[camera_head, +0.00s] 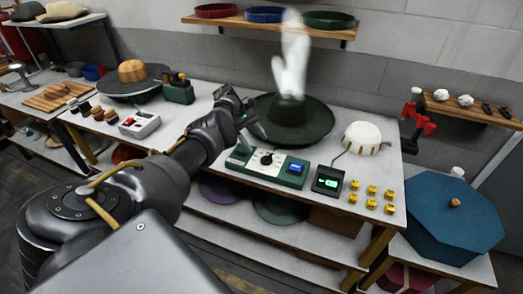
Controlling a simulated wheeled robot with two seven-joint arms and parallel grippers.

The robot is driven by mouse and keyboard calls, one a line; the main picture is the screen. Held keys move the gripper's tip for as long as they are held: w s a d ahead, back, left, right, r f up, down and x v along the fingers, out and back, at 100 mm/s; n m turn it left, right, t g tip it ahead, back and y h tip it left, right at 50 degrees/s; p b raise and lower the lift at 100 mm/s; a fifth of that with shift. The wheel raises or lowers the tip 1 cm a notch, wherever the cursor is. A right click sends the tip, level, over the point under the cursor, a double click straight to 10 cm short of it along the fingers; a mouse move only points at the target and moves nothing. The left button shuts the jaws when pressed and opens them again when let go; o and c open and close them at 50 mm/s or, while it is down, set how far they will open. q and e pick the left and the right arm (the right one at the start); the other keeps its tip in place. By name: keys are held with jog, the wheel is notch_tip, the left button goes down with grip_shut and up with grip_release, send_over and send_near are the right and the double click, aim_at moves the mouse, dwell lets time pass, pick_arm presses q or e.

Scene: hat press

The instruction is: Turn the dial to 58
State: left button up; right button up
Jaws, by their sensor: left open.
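The dial (267,158) is a dark round knob on the pale top of a green control box (240,157) near the front edge of the white table. A blue lit display (296,167) sits at the box's right end; its digits are too small to read. My left gripper (250,122) is open above and to the left of the dial, apart from it. Its arm comes in from the lower left. My right gripper is not in view.
A dark wide-brimmed hat (290,120) lies behind the box, with white steam above it. A small device with a green screen (328,181), a white dome (362,138) and several yellow blocks (371,198) stand to the right. A grey box with a red button (139,125) stands left.

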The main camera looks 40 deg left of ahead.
pick_arm(q)
jog(key=b+v, duration=0.1)
jog(key=v, duration=0.3)
dwell(0.6)
